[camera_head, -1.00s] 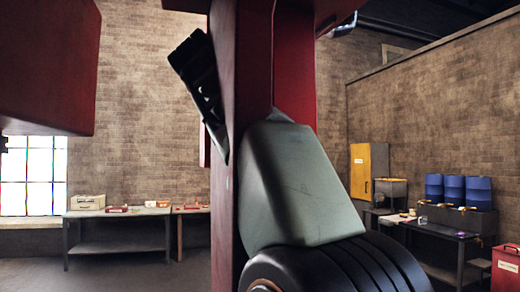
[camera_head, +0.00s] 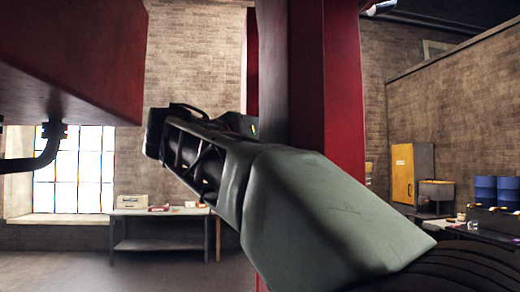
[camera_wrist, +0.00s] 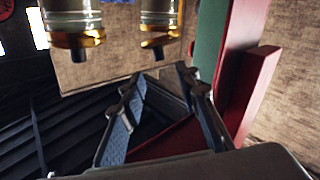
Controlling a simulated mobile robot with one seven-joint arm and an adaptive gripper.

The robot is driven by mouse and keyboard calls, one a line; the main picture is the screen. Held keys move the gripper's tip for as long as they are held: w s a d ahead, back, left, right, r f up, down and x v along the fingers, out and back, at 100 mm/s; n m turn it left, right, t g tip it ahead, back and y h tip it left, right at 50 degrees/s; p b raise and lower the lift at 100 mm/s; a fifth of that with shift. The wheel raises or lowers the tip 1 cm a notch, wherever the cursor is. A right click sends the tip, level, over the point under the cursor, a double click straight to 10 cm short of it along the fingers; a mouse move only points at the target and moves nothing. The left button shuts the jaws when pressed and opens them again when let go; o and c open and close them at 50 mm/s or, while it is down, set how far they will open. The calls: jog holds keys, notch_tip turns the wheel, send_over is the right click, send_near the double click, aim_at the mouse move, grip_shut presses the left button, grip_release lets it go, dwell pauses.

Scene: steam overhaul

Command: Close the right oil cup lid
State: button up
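Two glass oil cups with amber oil in them show at the top of the wrist view, a left one (camera_wrist: 75,22) and a right one (camera_wrist: 159,22). Their upper parts are cut off by the frame edge, so no lid is visible. My gripper (camera_wrist: 160,80) is in the wrist view below the cups, its two fingers apart with nothing between them. It is apart from the cups in the picture, with the right cup nearest above the fingertips. In the head view my arm fills the middle, and I cannot make out the oil cups or the fingers there.
A red post (camera_head: 345,90) stands behind my arm. A large red block (camera_head: 70,60) hangs at upper left, with a dark pipe (camera_head: 48,150) under it. A workbench (camera_head: 160,213), a yellow cabinet (camera_head: 403,172) and blue drums (camera_head: 485,188) stand farther back.

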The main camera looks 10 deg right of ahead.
jog(key=p+x, duration=0.2)
jog(key=x, duration=0.7)
jog(key=shift+w+d, duration=0.25)
grip_shut()
